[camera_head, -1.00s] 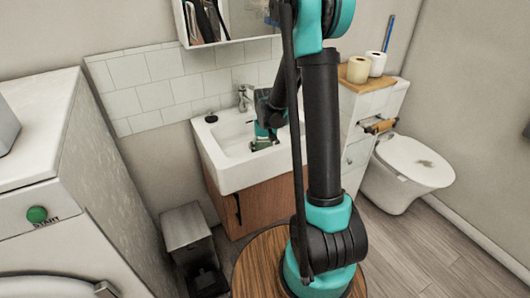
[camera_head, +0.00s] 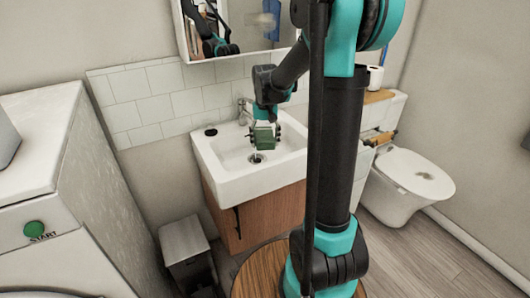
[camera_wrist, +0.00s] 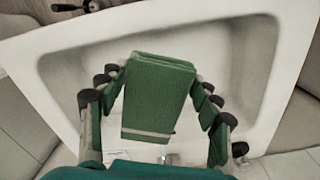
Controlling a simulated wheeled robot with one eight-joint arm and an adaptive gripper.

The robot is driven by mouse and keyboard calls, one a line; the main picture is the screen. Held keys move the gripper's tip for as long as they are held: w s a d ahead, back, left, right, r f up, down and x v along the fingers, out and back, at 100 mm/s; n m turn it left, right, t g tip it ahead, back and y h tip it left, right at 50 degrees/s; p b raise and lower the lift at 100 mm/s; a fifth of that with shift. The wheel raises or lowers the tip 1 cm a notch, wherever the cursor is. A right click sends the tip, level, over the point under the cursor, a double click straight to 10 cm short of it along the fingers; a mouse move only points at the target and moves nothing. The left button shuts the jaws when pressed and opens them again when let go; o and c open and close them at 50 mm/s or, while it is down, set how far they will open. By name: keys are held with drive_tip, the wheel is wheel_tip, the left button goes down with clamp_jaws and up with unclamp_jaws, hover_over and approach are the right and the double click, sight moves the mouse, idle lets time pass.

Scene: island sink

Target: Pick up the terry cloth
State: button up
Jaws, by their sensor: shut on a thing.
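The terry cloth is a folded green cloth with a pale stripe near one end. In the wrist view the terry cloth (camera_wrist: 158,95) sits between the fingers of my gripper (camera_wrist: 160,112). In the head view the cloth (camera_head: 264,137) hangs at my gripper (camera_head: 263,130), raised above the white sink basin (camera_head: 230,174). My gripper is shut on the cloth. The drain shows below it, apart from the cloth.
A faucet (camera_head: 243,110) stands at the back of the sink, with a dark round item (camera_head: 211,131) on the rim. A mirror cabinet (camera_head: 240,30) hangs above. A washing machine (camera_head: 50,180) is at left, a toilet (camera_head: 415,180) at right.

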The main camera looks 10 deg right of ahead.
wheel_tip(320, 180, up, 15)
idle(0.5)
idle(0.4)
